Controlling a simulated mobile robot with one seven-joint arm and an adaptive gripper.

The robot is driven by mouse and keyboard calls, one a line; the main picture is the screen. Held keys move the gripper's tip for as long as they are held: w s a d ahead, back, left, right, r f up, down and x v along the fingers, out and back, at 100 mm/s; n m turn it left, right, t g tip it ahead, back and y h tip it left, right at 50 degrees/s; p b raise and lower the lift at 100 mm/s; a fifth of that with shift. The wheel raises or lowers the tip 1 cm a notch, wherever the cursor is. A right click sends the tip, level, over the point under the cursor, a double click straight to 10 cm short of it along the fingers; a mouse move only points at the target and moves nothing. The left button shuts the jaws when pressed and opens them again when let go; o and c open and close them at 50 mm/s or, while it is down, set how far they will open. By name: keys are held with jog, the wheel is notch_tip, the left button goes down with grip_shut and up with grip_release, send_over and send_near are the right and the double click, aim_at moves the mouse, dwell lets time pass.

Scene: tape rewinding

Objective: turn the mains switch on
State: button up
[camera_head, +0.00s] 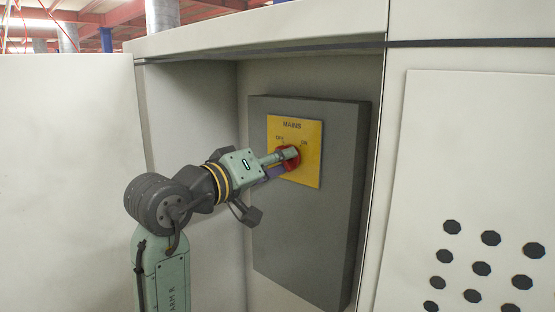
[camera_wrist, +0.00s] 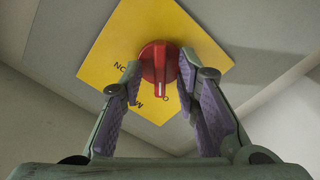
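The mains switch is a red rotary knob (camera_head: 291,163) on a yellow plate (camera_head: 311,135) marked MAINS, with ON at the right and OFF at the left in the head view. In the wrist view, the red knob (camera_wrist: 158,62) has a white line near its lower end, pointing toward the lettering's lower side, not at ON. My gripper (camera_head: 284,162) is at the knob. In the wrist view, my gripper (camera_wrist: 160,78) has its purple-padded fingers apart, one on each side of the knob. Narrow gaps seem to show; contact is unclear. The fingers hide part of the lettering.
The plate is on a grey box (camera_head: 308,230) inside a pale cabinet recess. An open door panel (camera_head: 65,180) stands at the left. A cabinet panel with dark round holes (camera_head: 470,140) is at the right. The recess walls are close around my arm.

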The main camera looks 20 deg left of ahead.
jog(key=shift+c, duration=0.3)
grip_shut()
dwell(0.4)
jog(key=shift+m+b, duration=3.5)
jog(key=shift+m, duration=4.4)
jog(key=shift+o, duration=0.3)
grip_release()
